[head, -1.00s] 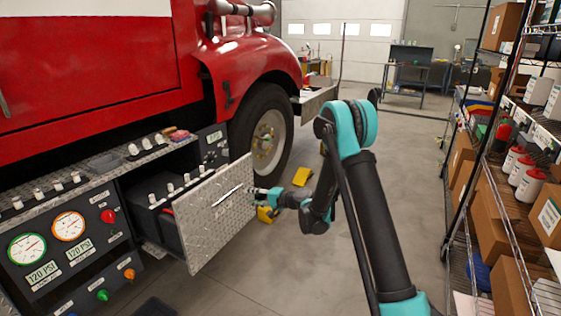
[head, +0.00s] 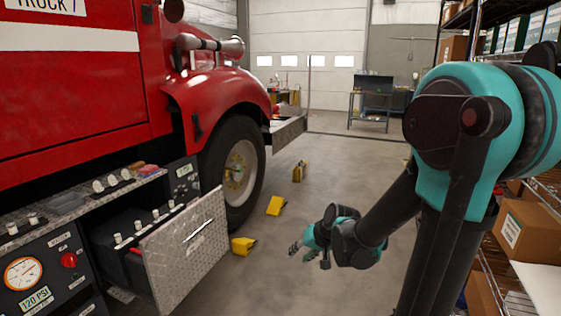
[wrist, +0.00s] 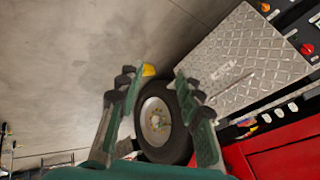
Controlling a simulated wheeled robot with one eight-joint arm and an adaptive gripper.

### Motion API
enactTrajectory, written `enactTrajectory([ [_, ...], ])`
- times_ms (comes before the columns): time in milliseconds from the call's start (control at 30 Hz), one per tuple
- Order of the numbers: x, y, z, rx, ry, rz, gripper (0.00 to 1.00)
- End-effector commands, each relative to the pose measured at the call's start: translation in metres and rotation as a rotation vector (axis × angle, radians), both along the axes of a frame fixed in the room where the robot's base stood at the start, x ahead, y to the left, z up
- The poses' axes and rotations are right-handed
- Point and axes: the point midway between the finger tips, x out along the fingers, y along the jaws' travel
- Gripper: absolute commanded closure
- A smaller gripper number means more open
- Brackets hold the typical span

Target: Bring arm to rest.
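My arm is folded on the right side of the head view, with its teal and black links close to the camera. My gripper (head: 306,250) hangs in the air over the floor, to the right of the open drawer and apart from it. In the wrist view my gripper (wrist: 158,100) has its two fingers spread wide with nothing between them. The drawer (head: 187,250) has a diamond-plate front with a handle and stands pulled out from the pump panel. Its front also shows in the wrist view (wrist: 240,60).
A red truck (head: 70,85) with a front wheel (head: 240,170) stands on the left. Yellow chocks (head: 276,206) lie on the floor. Shelving with cardboard boxes (head: 527,235) is close on the right, behind my arm. A workbench (head: 370,105) stands far back.

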Motion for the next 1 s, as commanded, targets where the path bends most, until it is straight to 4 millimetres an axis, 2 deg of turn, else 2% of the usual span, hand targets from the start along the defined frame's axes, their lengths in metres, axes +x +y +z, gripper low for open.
enactTrajectory([
  [33,-0.018,-0.016,-0.002,-0.044,0.005,-0.006,0.64],
  [200,-0.072,-0.066,-0.013,-0.201,0.030,-0.018,0.64],
  [300,-0.100,-0.091,-0.021,-0.282,0.047,-0.026,0.64],
  [433,-0.127,-0.113,-0.028,-0.358,0.065,-0.033,0.64],
  [600,-0.142,-0.126,-0.033,-0.402,0.079,-0.038,0.64],
  [1000,-0.143,-0.127,-0.033,-0.406,0.079,-0.037,0.64],
])
